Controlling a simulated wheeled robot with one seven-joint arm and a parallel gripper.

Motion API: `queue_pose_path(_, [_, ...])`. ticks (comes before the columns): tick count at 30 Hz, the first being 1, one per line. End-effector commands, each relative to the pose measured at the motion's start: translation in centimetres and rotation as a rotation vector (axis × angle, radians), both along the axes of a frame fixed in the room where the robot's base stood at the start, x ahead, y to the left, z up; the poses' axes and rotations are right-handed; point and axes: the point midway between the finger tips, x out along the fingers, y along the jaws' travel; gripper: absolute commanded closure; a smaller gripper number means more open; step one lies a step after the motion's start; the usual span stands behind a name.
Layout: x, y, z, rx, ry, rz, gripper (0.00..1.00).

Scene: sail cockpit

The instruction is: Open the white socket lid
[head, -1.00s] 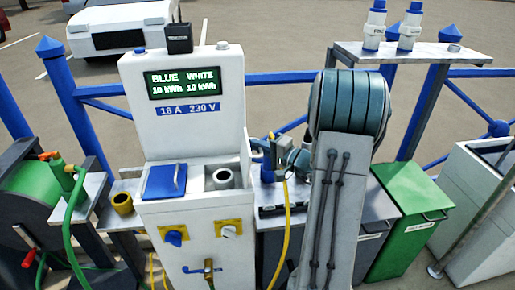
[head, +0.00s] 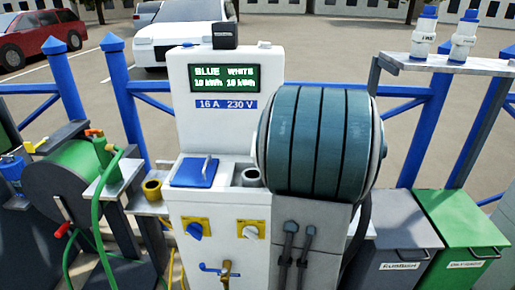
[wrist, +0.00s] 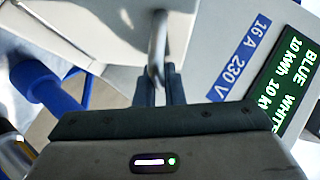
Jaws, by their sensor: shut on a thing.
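The white pedestal (head: 205,130) stands in the middle of the head view. On its ledge a round grey socket (head: 250,177) shows uncovered, partly behind my arm. In the wrist view my gripper (wrist: 158,92) is shut on a grey metal handle (wrist: 157,45). A pale panel (wrist: 90,20) lies behind this handle and looks like the white lid; its hinge and tilt cannot be made out. In the head view my arm hides the gripper and the handle.
The blue lid (head: 196,172) lies closed left of the socket. Blue and white knobs (head: 250,231) sit below. A green hose reel (head: 75,180) is at left, bins (head: 385,245) at right, and a shelf with two fittings (head: 445,65) at upper right.

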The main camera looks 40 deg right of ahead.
Motion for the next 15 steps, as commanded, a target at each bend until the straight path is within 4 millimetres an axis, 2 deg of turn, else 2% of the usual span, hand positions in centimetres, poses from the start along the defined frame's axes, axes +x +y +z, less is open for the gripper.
queue_pose_path(5, [-0.35,-0.74,-0.02,-0.025,0.018,-0.021,1.0])
queue_pose_path(15, [-0.33,-0.71,-0.02,-0.028,0.022,-0.021,1.0])
